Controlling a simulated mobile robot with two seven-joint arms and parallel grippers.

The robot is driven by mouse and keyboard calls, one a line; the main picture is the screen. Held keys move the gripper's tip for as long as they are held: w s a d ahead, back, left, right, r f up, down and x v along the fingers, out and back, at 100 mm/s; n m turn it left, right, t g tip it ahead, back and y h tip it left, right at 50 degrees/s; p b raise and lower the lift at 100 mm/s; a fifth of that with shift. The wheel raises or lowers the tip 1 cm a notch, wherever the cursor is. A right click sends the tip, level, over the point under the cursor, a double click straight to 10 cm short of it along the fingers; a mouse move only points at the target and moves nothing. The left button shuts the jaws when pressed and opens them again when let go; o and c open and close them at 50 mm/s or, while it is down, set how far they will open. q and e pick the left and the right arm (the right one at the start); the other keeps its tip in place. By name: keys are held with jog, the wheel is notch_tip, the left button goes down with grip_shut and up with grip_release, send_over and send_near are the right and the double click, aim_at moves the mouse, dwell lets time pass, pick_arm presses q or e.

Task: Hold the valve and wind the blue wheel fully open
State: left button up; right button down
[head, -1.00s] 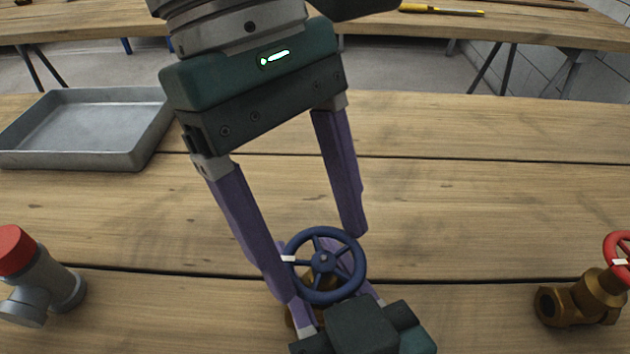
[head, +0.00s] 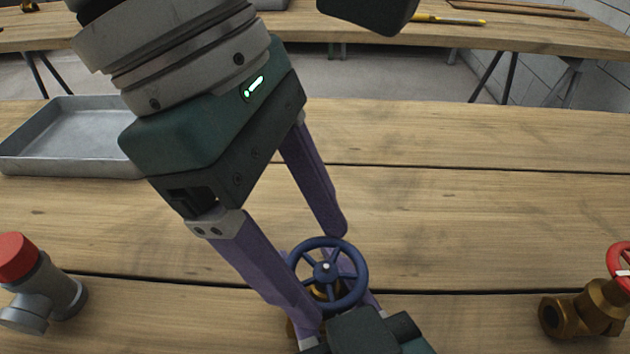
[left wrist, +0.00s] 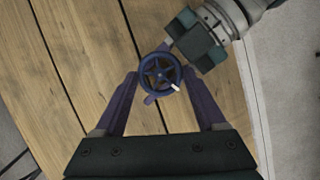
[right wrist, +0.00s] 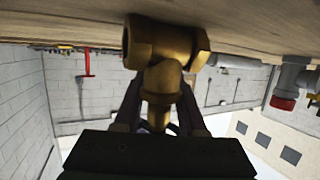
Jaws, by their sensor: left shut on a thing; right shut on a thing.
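The blue wheel (head: 327,272) sits on top of a brass valve, with only bits of the brass showing beneath it in the head view. My left gripper (head: 326,282) reaches down from the upper left and is shut on the wheel's rim, one finger on each side. In the left wrist view the wheel (left wrist: 160,73) lies between the fingertips, with a white mark on its rim. My right gripper (right wrist: 158,98) is shut on the valve (right wrist: 166,50) below the wheel. The right wrist view shows the brass body between its fingers, their tips partly hidden.
A grey fitting with a red cap (head: 38,285) stands at the left. Another brass valve with a red wheel (head: 590,308) is at the right edge. A metal tray (head: 70,135) lies behind at the left.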

dwell(0.4)
pick_arm(q)
jog(key=o, duration=1.3)
jog(key=v, duration=1.2)
jog(key=shift+a, duration=0.1)
